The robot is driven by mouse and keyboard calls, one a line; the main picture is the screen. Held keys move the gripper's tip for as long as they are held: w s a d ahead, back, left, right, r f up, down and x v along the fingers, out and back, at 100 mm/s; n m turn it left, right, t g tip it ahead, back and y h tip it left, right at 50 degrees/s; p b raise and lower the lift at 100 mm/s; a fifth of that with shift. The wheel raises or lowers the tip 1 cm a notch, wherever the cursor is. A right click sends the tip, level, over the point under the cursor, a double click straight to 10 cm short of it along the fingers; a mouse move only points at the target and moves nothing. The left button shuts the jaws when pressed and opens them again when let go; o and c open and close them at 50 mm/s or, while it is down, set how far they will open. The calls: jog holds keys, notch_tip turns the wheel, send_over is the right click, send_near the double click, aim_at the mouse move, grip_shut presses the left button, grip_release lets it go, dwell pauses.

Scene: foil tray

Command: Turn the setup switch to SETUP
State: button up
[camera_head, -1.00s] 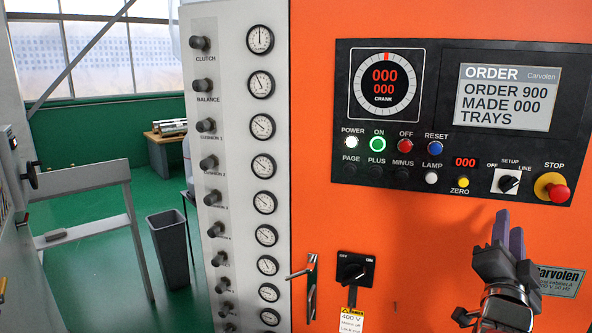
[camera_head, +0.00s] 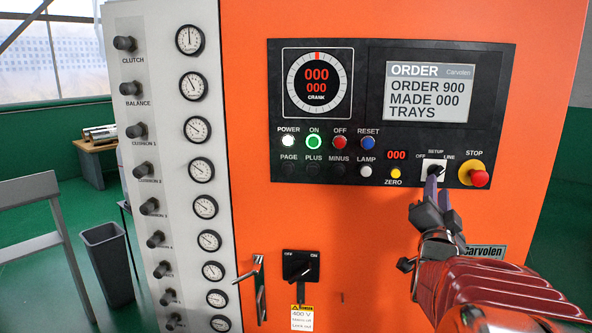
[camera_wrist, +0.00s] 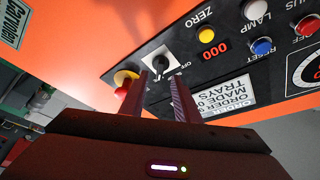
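The setup switch (camera_head: 433,169) is a black knob on a white plate at the lower right of the black control panel, marked OFF at left, SETUP above and LINE at right. I cannot tell surely which mark its knob points at. My gripper (camera_head: 438,190) is just below and in front of the switch, its fingertips covering the plate's lower edge. In the wrist view, the switch (camera_wrist: 158,62) shows between and beyond the two fingertips of my gripper (camera_wrist: 157,76). The fingers are apart with nothing between them. Whether they touch the knob cannot be told.
The red STOP button (camera_head: 480,179) on its yellow base is close to the right of the switch. The yellow ZERO button (camera_head: 394,173) is to its left. A black OFF/ON rotary switch (camera_head: 300,267) and a metal handle (camera_head: 258,285) are lower on the orange cabinet.

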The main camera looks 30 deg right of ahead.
aim_at(436, 173)
jog(key=shift+x, duration=2.8)
jog(key=shift+c, duration=0.2)
grip_shut()
